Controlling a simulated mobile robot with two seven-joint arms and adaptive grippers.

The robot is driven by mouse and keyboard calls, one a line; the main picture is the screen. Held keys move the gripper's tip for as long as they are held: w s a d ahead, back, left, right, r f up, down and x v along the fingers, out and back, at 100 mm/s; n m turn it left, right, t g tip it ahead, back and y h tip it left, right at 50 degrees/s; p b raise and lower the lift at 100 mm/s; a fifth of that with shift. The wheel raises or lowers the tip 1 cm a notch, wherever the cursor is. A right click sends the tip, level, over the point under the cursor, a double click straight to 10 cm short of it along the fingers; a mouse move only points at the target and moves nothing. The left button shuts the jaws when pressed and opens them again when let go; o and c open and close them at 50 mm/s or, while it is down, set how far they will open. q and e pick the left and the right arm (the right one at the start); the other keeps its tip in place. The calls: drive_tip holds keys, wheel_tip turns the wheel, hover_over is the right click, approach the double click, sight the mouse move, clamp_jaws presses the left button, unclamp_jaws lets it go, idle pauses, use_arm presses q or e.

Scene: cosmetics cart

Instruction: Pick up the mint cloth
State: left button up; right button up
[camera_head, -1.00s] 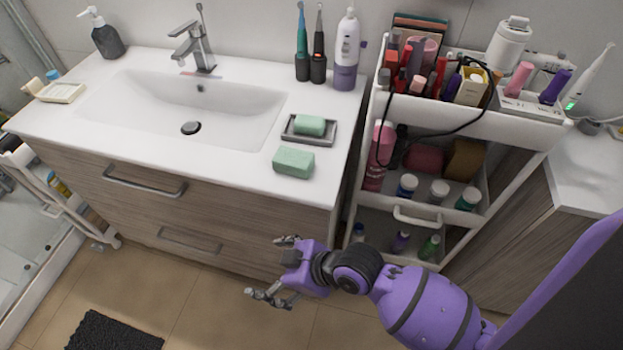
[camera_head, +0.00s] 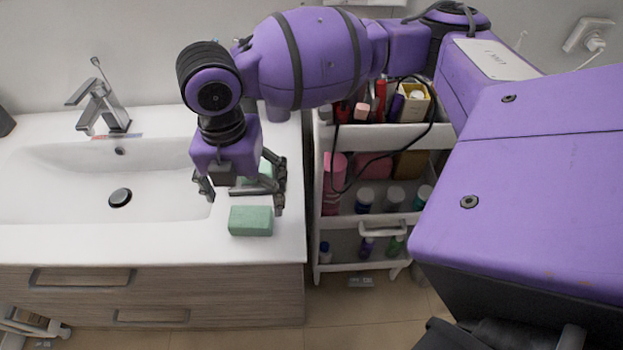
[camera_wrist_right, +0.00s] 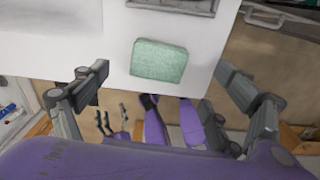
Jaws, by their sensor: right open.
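The mint cloth (camera_head: 250,221) is a pale green, folded block lying flat near the front edge of the white counter. It also shows in the right wrist view (camera_wrist_right: 160,60), between and beyond the fingertips. My right gripper (camera_head: 243,203) is open and empty, pointing down above the counter, just behind and over the cloth. Its spread fingers frame the cloth in the right wrist view (camera_wrist_right: 161,72); no contact shows. A second green block (camera_head: 262,172) lies behind, mostly hidden by the gripper. Small grey fingers, seemingly my left gripper (camera_wrist_right: 111,118), show low down in the wrist view; their state is unclear.
The sink basin (camera_head: 60,200) and faucet (camera_head: 100,105) are left of my right gripper. A grey soap tray (camera_wrist_right: 175,4) is beyond the cloth. A white cart (camera_head: 400,137) with cosmetics and a looping black cable stands right. The counter's front edge is close to the cloth.

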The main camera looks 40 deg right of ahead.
sight(250, 216)
drive_tip(key=s+f, duration=0.2)
drive_tip(key=shift+f, duration=0.35)
drive_tip(key=f, duration=0.1)
drive_tip(key=w+f, duration=0.1)
drive_tip(key=f, duration=0.2)
drive_tip(key=shift+w+a, duration=0.15)
drive_tip(key=shift+w, duration=0.1)
drive_tip(key=shift+f, duration=0.1)
drive_tip(key=shift+s, duration=0.15)
drive_tip(key=c, duration=0.6)
use_arm(q)
drive_tip(key=shift+s, duration=0.6)
use_arm(e)
drive_tip(key=c, duration=0.5)
